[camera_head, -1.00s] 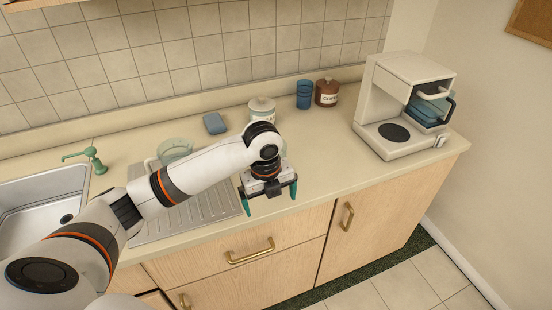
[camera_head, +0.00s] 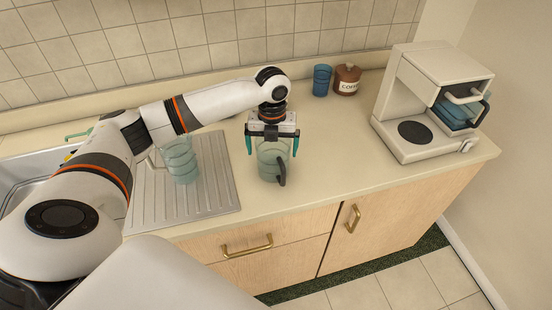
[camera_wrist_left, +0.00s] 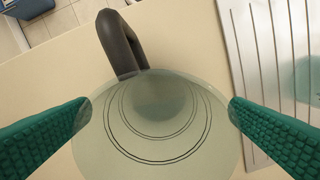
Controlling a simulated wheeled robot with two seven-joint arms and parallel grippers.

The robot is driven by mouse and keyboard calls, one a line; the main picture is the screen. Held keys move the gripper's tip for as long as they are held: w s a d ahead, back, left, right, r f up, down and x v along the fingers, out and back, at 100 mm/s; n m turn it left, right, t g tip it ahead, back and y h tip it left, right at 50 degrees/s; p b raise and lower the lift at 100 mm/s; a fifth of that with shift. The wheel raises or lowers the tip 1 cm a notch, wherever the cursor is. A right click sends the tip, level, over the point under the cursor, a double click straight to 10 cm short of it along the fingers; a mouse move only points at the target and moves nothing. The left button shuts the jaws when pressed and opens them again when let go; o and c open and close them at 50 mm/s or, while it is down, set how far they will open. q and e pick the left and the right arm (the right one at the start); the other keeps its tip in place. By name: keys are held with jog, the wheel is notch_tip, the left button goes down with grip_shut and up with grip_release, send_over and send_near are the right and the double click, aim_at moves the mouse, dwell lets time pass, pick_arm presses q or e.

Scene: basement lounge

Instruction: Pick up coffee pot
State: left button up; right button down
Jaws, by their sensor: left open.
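The coffee pot (camera_head: 268,163) is a clear greenish glass pot with a dark handle, upright on the counter right of the drainboard. My left gripper (camera_head: 272,146) is open, directly above the pot, its two green fingers on either side of the rim. In the left wrist view the pot (camera_wrist_left: 150,150) lies between the spread fingers (camera_wrist_left: 160,112), with its dark handle toward the top. I cannot tell whether the fingers touch the glass. My right gripper is not in view.
A glass pitcher (camera_head: 181,163) stands on the drainboard (camera_head: 215,190), left of the pot. A coffee machine (camera_head: 425,85) stands to the right. A blue cup (camera_head: 321,80) and brown canister (camera_head: 346,80) are at the back. The counter right of the pot is clear.

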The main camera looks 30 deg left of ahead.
pick_arm(q)
jog(key=f, duration=0.2)
jog(key=w+f+p, duration=0.1)
jog(key=f, duration=0.1)
jog(key=shift+w+a, duration=0.1)
jog(key=shift+a, duration=0.1)
jog(key=shift+d+f+p, duration=0.1)
jog(key=shift+f+p, duration=0.05)
jog(key=shift+p, duration=0.15)
jog(key=shift+s+f, duration=0.1)
jog(key=shift+s, duration=0.15)
jog(key=shift+w+d, duration=0.1)
jog(key=shift+c, duration=1.1)
jog(key=c, duration=0.6)
jog(key=shift+c, duration=0.4)
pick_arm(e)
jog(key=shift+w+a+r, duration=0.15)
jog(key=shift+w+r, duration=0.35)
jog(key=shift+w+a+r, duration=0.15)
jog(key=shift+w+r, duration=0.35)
